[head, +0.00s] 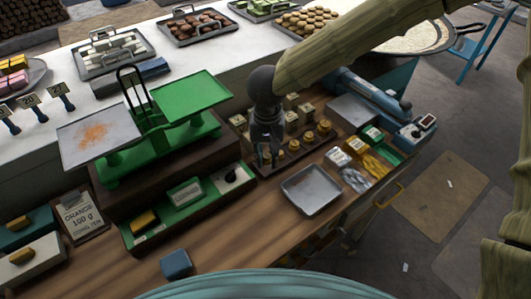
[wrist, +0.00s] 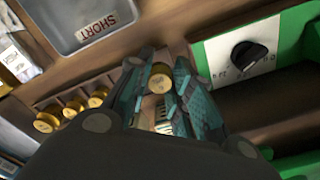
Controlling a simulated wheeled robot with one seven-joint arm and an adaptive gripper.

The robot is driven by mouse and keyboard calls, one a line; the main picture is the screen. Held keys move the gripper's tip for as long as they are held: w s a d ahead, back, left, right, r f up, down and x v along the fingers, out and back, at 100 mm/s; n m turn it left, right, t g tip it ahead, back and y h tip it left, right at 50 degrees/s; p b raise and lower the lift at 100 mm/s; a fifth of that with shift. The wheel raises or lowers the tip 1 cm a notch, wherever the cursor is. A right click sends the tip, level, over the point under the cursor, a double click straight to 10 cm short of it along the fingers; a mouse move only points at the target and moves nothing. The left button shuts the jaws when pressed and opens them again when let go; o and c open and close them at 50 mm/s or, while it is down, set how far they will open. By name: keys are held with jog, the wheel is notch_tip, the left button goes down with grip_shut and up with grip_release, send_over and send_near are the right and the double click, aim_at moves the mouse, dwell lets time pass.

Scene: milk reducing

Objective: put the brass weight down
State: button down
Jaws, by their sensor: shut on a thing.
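My gripper (head: 266,160) points down at the left end of the wooden weight rack (head: 262,172). In the wrist view, my gripper (wrist: 158,78) is shut on a brass weight (wrist: 160,82), its round top showing between the fingers. In the head view the fingers largely hide this weight. Several other brass weights (head: 308,137) stand in a row in the rack, and some show in the wrist view (wrist: 72,107). I cannot tell whether the held weight touches the rack. The green balance (head: 160,140) stands to the left, with orange powder on its grey left pan (head: 95,135) and a bare green right pan (head: 190,95).
A grey tray (head: 312,190) marked SHORT in the wrist view (wrist: 88,22) lies close in front of the rack. A green drawer-like box (head: 190,205) with a black knob is at left. Pale blocks (head: 291,102) stand behind the rack.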

aim_at(266, 167)
jog(key=shift+w+a+f+p, duration=0.1)
jog(key=shift+w+p, duration=0.1)
jog(key=shift+w, duration=0.55)
jog(key=shift+w+a+f+p, duration=0.1)
jog(key=shift+w+p, duration=0.05)
jog(key=shift+w, duration=0.55)
notch_tip(266, 167, down, 2)
jog(key=shift+s+f+p, duration=0.1)
jog(key=shift+f+p, duration=0.05)
jog(key=shift+p, duration=0.2)
jog(key=shift+f, duration=0.6)
jog(key=shift+f+p, duration=0.5)
jog(key=shift+f, duration=0.1)
jog(key=c, duration=1.5)
grip_release()
jog(key=shift+s+f, duration=0.1)
jog(key=shift+c, duration=0.2)
